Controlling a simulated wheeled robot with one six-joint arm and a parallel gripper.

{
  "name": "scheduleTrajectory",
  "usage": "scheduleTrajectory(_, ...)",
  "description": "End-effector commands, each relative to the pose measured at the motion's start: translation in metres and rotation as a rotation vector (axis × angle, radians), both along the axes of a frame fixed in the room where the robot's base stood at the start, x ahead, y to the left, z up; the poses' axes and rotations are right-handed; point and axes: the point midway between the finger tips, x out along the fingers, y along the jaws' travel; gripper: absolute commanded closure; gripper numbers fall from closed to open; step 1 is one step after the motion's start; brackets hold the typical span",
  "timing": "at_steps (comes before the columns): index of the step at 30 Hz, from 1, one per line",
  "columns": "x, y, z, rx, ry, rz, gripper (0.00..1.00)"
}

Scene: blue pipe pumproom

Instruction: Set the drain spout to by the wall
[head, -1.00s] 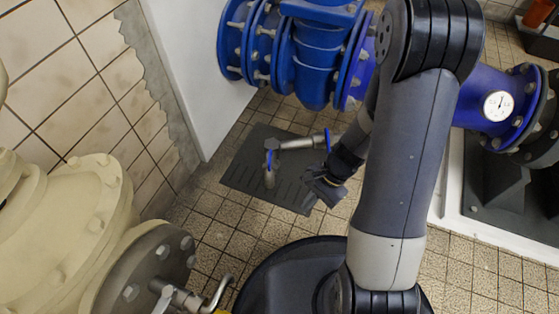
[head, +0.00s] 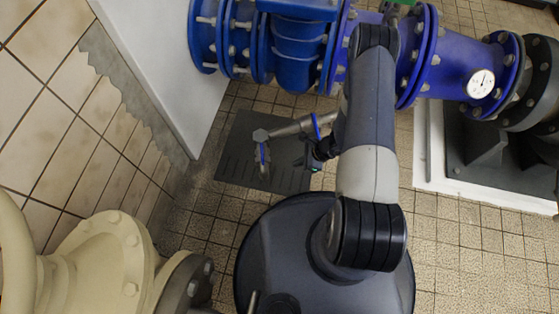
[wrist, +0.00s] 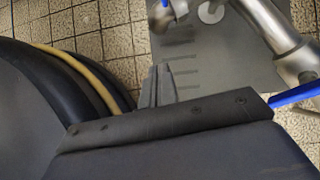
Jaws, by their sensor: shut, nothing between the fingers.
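The drain spout (head: 263,160) is a grey metal pipe with blue collars. In the head view it reaches left from behind my arm to a round joint, then bends down toward the camera over a dark grated floor plate. My gripper (head: 316,160) is beside it, to the right of its bent end, partly hidden by my own arm. In the wrist view the fingers of my gripper (wrist: 160,84) are together with nothing between them. The metal spout (wrist: 262,22) crosses the upper right there, apart from the fingers. Its far end is cut off.
The dark floor plate (head: 235,155) lies under the spout. A white wall panel (head: 165,60) and tiled wall stand to the left. Blue pipework (head: 297,50) runs above. A cream flanged pipe (head: 100,255) fills the lower left. Tiled floor is open at the lower right.

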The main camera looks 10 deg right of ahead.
Motion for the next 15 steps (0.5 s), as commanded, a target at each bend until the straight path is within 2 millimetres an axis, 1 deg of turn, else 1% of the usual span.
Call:
scheduleTrajectory(5, 0.001, 0.014, -0.023, 0.000, 0.002, 0.005, 1.00)
scheduleTrajectory(15, 0.011, 0.054, -0.084, 0.001, 0.000, 0.006, 1.00)
